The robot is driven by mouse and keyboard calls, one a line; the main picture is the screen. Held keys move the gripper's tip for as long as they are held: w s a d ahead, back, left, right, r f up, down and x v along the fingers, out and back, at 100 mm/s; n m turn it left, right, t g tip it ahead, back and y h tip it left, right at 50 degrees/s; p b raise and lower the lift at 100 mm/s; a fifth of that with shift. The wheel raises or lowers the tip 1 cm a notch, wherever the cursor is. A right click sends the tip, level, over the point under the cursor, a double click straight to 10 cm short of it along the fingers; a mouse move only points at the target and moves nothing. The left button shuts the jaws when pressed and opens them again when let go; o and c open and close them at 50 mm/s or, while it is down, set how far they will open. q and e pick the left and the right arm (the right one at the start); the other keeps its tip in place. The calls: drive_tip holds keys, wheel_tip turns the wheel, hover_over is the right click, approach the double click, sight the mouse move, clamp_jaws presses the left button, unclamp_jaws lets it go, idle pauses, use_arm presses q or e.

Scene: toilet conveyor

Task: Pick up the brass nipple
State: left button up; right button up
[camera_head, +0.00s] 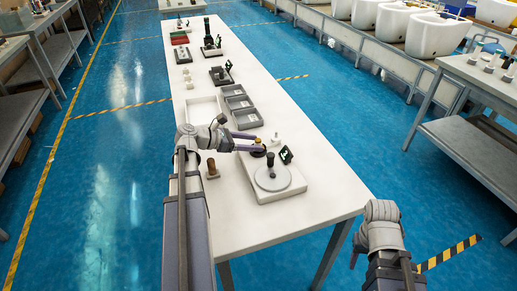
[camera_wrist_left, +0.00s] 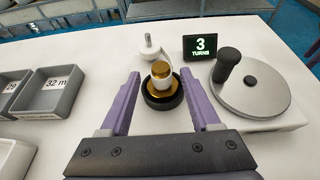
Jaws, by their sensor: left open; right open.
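The brass nipple (camera_wrist_left: 161,76) stands upright in a round black holder (camera_wrist_left: 161,97) in the left wrist view. A pale band shows around its middle. It also shows small in the head view (camera_head: 257,141). My left gripper (camera_wrist_left: 157,88) is open, with its two purple fingers on either side of the nipple and holder. Gaps show between the fingers and the nipple, and it is not gripped. In the head view my left gripper (camera_head: 255,143) reaches right over the white table.
A crank disc with a black knob (camera_wrist_left: 252,89) and a "3 TURNS" display (camera_wrist_left: 202,47) stand right of the nipple. A white fitting with a metal stud (camera_wrist_left: 150,48) is just behind it. Grey labelled bins (camera_wrist_left: 54,93) lie left. The white table (camera_head: 240,228) has bare room in front.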

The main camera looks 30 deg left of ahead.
sight(266, 149)
use_arm(q)
drive_tip(key=shift+b+x, duration=0.85)
drive_tip(key=shift+x, duration=1.75)
drive_tip(key=shift+r, duration=0.25)
clamp_jaws()
